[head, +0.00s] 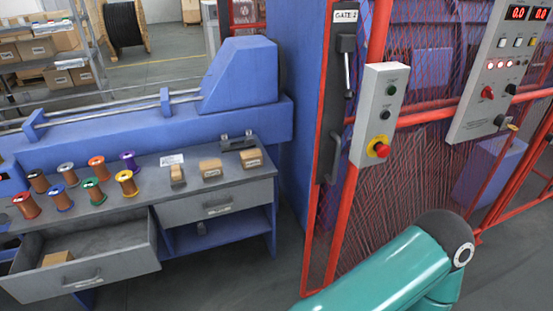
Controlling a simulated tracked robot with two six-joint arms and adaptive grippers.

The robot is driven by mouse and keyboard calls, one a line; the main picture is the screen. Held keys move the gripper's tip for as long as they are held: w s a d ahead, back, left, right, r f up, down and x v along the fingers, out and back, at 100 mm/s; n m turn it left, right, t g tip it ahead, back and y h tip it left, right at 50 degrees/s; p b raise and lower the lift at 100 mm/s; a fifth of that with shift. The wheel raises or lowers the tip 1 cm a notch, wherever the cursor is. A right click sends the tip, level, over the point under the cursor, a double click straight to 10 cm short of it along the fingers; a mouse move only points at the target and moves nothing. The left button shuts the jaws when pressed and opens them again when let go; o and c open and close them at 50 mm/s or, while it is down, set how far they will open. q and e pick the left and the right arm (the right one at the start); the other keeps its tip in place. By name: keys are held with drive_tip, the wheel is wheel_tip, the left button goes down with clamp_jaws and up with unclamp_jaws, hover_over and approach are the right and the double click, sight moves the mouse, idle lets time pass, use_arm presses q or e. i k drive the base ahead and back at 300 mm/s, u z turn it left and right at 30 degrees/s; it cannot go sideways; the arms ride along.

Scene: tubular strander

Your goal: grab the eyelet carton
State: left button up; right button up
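Several small brown cartons show in the head view. One carton (178,176) stands on the grey bench top beside a white label card, a second carton (210,168) is to its right, and a third carton (251,158) is near the bench's right end. Another tan carton (57,258) lies inside the open left drawer (98,272). Their print is too small to read, so I cannot tell which is the eyelet carton. Neither gripper is in view; only a teal link of my arm shows at the lower right.
Several coloured wire spools (92,190) stand on the left of the bench (150,200). The right drawer (218,205) looks shut, above an open blue shelf. A red mesh gate (345,220) with a button box (380,115) stands right of the bench.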

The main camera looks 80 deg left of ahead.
sight(252, 158)
drive_tip(key=z, duration=0.45)
drive_tip(key=i, duration=0.4)
drive_tip(key=u, duration=1.9)
drive_tip(key=i, duration=0.2)
drive_tip(key=u, duration=2.2)
drive_tip(key=k, duration=0.6)
drive_tip(key=u, duration=0.35)
drive_tip(key=i, duration=1.65)
drive_tip(key=z, duration=0.35)
